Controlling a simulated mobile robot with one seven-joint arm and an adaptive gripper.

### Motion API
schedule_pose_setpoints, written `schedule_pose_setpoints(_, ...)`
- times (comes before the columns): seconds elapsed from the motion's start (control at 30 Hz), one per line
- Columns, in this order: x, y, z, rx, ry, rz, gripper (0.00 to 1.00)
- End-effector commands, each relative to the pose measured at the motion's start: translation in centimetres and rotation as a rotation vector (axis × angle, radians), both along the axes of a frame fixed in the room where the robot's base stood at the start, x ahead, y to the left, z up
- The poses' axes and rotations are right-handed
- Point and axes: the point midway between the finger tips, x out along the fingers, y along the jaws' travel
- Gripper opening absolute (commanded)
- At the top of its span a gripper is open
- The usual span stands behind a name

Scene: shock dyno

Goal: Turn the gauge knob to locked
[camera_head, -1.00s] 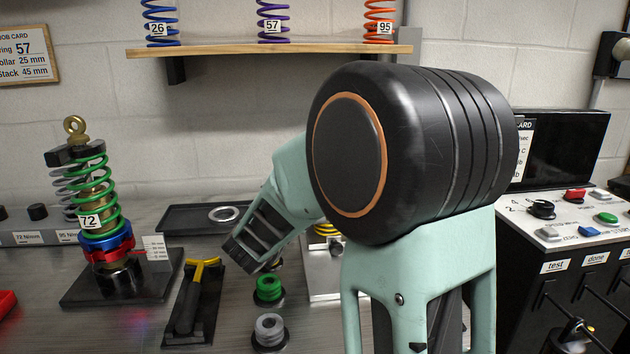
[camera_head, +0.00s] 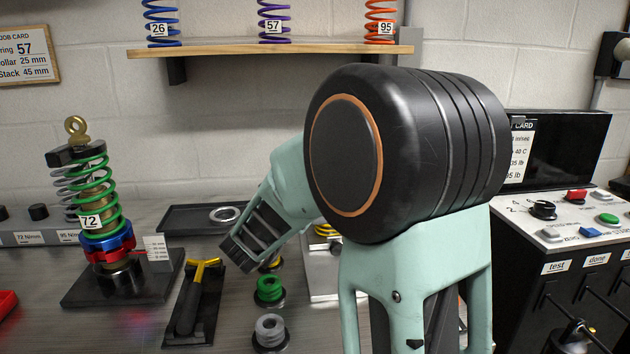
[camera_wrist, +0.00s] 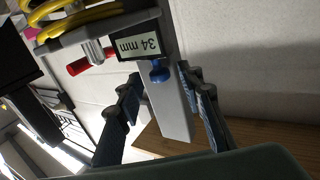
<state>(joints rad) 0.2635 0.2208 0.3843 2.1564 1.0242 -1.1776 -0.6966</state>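In the wrist view a grey gauge (camera_wrist: 176,108) carries a display reading 34 mm (camera_wrist: 138,45), upside down in the picture. The gauge knob (camera_wrist: 160,72) is small and blue, beside the display. My gripper (camera_wrist: 163,77) has its two dark fingers apart, one on each side of the gauge bar, with the tips beside the knob. I see gaps between the fingers and the knob; contact is not clear. In the head view my arm hides the gauge and my fingers; part of a yellow spring (camera_head: 326,230) shows beside the arm.
A red-tipped part (camera_wrist: 78,67) and a yellow coil (camera_wrist: 88,20) are close to the gauge. A control box (camera_head: 560,235) is at right.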

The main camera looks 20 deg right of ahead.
Motion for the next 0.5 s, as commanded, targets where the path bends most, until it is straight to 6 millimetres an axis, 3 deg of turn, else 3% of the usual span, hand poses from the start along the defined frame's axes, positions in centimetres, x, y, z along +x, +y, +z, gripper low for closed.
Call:
schedule_pose_setpoints(0.17, -1.2, 1.5, 0.1, -0.001, -0.001, 0.004, 0.34)
schedule_pose_setpoints(0.5, -6.2, 6.6, 0.1, -0.002, -0.002, 0.005, 0.34)
